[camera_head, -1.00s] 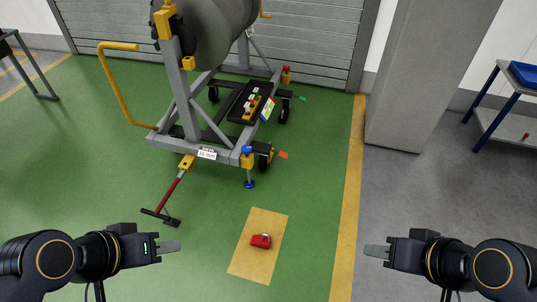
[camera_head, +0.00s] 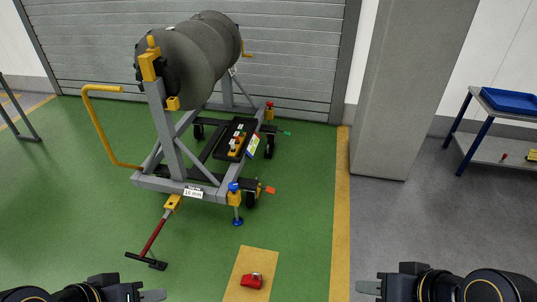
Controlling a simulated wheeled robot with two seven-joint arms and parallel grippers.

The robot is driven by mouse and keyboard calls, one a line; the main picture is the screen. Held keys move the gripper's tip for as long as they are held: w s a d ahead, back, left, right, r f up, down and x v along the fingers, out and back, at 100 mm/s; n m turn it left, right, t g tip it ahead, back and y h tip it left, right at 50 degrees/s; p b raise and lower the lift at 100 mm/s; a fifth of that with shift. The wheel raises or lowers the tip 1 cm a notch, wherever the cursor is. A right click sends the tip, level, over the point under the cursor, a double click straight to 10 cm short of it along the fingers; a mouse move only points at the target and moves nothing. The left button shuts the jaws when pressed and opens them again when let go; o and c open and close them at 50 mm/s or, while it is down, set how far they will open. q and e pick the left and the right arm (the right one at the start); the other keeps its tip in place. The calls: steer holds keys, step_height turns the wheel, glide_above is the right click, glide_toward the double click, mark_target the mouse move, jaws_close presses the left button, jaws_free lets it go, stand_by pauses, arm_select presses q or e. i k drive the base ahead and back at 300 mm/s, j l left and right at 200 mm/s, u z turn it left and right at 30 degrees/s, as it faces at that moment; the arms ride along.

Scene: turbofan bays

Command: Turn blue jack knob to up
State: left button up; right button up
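The blue jack knob (camera_head: 233,187) sits on top of a yellow jack block (camera_head: 234,199) at the front right corner of the grey engine stand. A blue foot (camera_head: 238,221) shows below it, near or on the green floor. The knob's exact setting is too small to tell. My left gripper (camera_head: 152,295) is at the bottom left, well short of the stand. My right gripper (camera_head: 369,287) is at the bottom right, far from the knob. Both appear empty; their finger gap cannot be made out.
The stand (camera_head: 180,185) carries a large grey cylinder (camera_head: 195,60). A red tow bar (camera_head: 153,240) extends from its front. A red object (camera_head: 252,281) lies on a yellow floor patch (camera_head: 260,262). A pillar (camera_head: 385,100) and a blue-legged table (camera_head: 500,157) stand right.

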mark_target(233, 186)
steer(key=i+j, duration=0.15)
steer(key=i, duration=0.15)
steer(key=i+l+u, duration=0.1)
steer(key=i+l, duration=0.9)
steer(key=l, duration=0.15)
steer(key=i+l+u, duration=0.15)
steer(key=i+l, duration=0.4)
steer(key=l, duration=0.05)
